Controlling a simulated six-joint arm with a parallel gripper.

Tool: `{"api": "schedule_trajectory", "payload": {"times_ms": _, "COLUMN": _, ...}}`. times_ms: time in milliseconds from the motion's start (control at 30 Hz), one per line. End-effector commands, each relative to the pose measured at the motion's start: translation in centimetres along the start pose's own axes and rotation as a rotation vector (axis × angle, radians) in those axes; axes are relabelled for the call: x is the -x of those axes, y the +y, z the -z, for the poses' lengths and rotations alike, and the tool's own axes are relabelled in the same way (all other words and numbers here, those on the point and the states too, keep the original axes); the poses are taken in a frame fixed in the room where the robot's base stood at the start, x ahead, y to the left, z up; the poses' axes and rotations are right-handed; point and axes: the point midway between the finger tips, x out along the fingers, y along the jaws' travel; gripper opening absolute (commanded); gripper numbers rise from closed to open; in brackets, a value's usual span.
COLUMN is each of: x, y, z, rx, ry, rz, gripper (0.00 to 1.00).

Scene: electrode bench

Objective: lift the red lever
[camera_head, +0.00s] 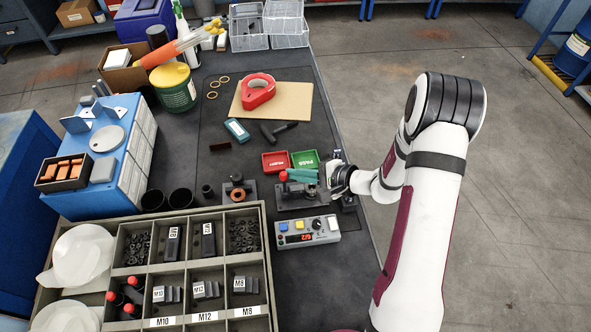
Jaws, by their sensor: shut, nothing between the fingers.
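The red lever's knob (284,177) shows as a small red end above a dark grey fixture (291,204) near the right side of the bench. My gripper (291,175) comes in from the right, with its teal fingers shut and pointing left, their tips right beside the red knob. The fingers hold nothing. Whether they touch the knob cannot be told. They and the wrist hide much of the fixture and any lever arm.
A button box (308,232) stands in front of the fixture. A red tray (275,161) and a green tray (305,159) lie just behind. A hammer (277,130) lies farther back. A sorting tray (267,292) fills the front left. The mat's middle left is mostly clear.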

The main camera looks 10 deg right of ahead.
Motion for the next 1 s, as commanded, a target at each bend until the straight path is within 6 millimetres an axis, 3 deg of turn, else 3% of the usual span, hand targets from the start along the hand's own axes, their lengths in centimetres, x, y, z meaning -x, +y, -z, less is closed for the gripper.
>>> {"api": "schedule_trajectory", "payload": {"times_ms": 1000, "x": 0.73, "y": 0.6, "z": -0.55, "rx": 0.0, "ry": 0.0, "rz": -0.001, "gripper": 0.0}}
